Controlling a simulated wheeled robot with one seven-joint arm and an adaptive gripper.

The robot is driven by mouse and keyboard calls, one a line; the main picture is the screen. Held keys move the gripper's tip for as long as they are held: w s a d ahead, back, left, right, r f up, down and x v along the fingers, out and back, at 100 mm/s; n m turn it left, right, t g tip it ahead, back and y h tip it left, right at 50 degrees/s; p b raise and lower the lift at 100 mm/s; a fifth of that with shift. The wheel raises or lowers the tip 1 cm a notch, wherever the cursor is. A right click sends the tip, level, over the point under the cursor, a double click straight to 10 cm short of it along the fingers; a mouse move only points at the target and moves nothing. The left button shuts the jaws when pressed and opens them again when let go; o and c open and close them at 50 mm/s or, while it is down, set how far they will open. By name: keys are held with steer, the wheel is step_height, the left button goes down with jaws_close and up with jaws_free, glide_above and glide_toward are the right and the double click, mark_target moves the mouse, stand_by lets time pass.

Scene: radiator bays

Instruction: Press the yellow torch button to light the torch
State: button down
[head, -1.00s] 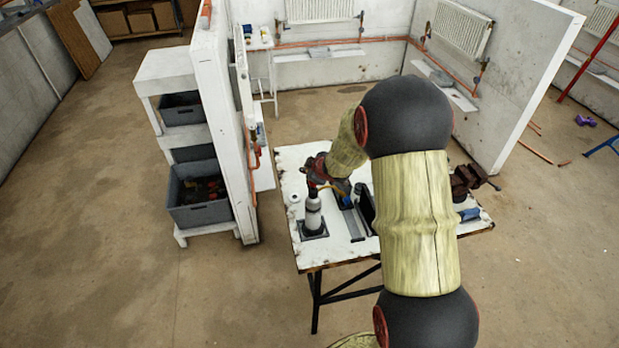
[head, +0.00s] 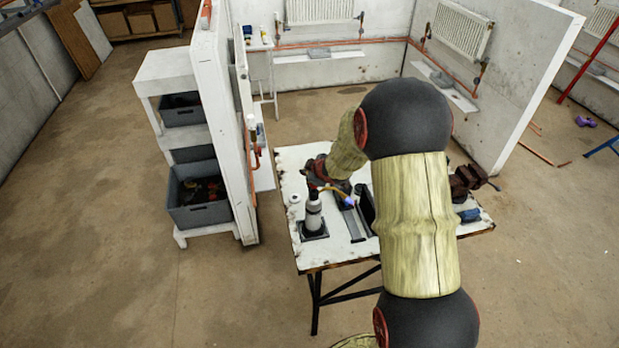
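The torch (head: 313,214) stands upright in a dark square base near the left front of the white worktable (head: 345,252). It has a pale grey bottle and a yellow-orange neck (head: 334,191) reaching to the right. A small bright blue spot, like a flame, shows at the nozzle end (head: 350,201). My gripper (head: 318,176) is at the top of the torch, touching or very close to it. Its fingers are small and partly merged with the torch head, so their opening is unclear. The yellow button itself cannot be made out beneath the gripper.
Dark trays (head: 367,205) lie right of the torch, and a small white roll (head: 295,198) stands to its left. A brown vise (head: 467,180) and a blue item (head: 469,215) are at the table's right. A white partition (head: 222,120) rises on the left.

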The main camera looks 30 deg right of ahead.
steer(key=shift+s+a+f, duration=0.1)
steer(key=shift+s+f, duration=0.4)
steer(key=shift+f, duration=0.25)
steer(key=shift+r+p, duration=0.7)
steer(key=shift+w+r, duration=0.15)
steer(key=shift+r, duration=0.25)
steer(key=shift+w+r, duration=0.1)
steer(key=shift+r+p, duration=0.15)
steer(key=shift+p, duration=0.15)
step_height(320, 180, up, 5)
steer(key=p, duration=0.4)
steer(key=shift+p, duration=0.4)
steer(key=shift+w, duration=0.1)
